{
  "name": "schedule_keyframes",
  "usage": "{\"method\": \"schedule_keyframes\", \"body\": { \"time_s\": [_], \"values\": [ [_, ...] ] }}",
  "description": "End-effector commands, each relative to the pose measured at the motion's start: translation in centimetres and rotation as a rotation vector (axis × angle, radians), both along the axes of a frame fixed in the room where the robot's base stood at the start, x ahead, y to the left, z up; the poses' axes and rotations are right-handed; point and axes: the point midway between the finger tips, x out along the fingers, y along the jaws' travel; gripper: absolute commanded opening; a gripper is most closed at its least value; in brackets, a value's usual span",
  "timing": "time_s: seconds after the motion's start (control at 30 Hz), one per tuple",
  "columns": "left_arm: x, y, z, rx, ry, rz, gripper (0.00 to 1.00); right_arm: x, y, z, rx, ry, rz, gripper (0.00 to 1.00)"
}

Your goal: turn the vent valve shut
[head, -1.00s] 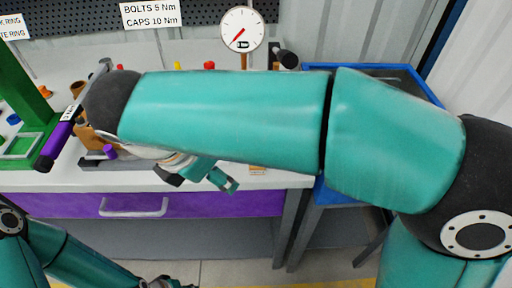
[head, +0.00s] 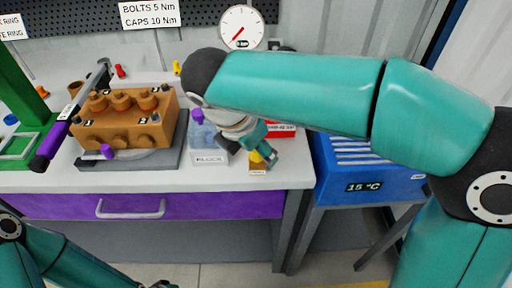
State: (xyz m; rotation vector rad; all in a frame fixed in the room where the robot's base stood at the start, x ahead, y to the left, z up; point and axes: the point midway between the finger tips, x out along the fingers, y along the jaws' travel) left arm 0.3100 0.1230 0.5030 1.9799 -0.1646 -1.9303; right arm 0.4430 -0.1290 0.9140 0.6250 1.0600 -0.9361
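I cannot pick out the vent valve for certain. The pressure gauge (head: 241,27) stands at the back, with a dark fitting beside it partly hidden behind my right arm. The orange pump block (head: 124,117) sits on a grey plate at the left of the bench. My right gripper (head: 249,153) hangs over the bench right of the block, fingers apart, close to a small yellow item (head: 256,158); I cannot tell whether they touch. My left gripper (head: 163,285) barely shows at the bottom edge; its fingers are mostly cut off.
A torque wrench with a purple handle (head: 54,145) lies left of the block. A clear labelled bin (head: 209,148) and a red box (head: 281,129) stand near my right gripper. A blue unit reading 15 °C (head: 370,175) is at the right. The bench's front strip is clear.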

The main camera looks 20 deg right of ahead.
Motion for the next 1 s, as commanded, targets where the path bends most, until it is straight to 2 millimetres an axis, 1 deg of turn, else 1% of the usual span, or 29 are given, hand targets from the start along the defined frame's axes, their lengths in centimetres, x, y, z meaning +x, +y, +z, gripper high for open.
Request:
{"method": "schedule_keyframes", "body": {
  "time_s": [0.07,0.4,0.57,0.73,0.87,1.0],
  "values": [
    [0.0,0.0,0.0,0.0,0.0,0.0,0.4,0.0,0.0,0.0,0.0,0.0,0.0,0.57],
    [0.0,0.0,0.0,0.0,0.0,0.0,0.4,0.0,0.0,0.0,0.0,0.0,-0.001,0.01],
    [0.0,0.0,0.1,0.0,0.0,0.0,0.4,0.0,0.0,0.1,0.0,-0.001,-0.004,0.0],
    [0.0,0.0,0.7,0.0,0.0,0.0,0.4,0.0,0.0,0.2,0.0,0.0,-0.034,0.0],
    [0.0,0.0,1.6,0.0,0.0,0.0,0.4,0.0,0.1,0.4,-0.001,0.001,-0.084,0.0],
    [0.0,0.0,3.0,0.0,0.0,0.0,0.4,0.0,0.1,0.5,-0.001,0.002,-0.17,0.0]
  ]
}}
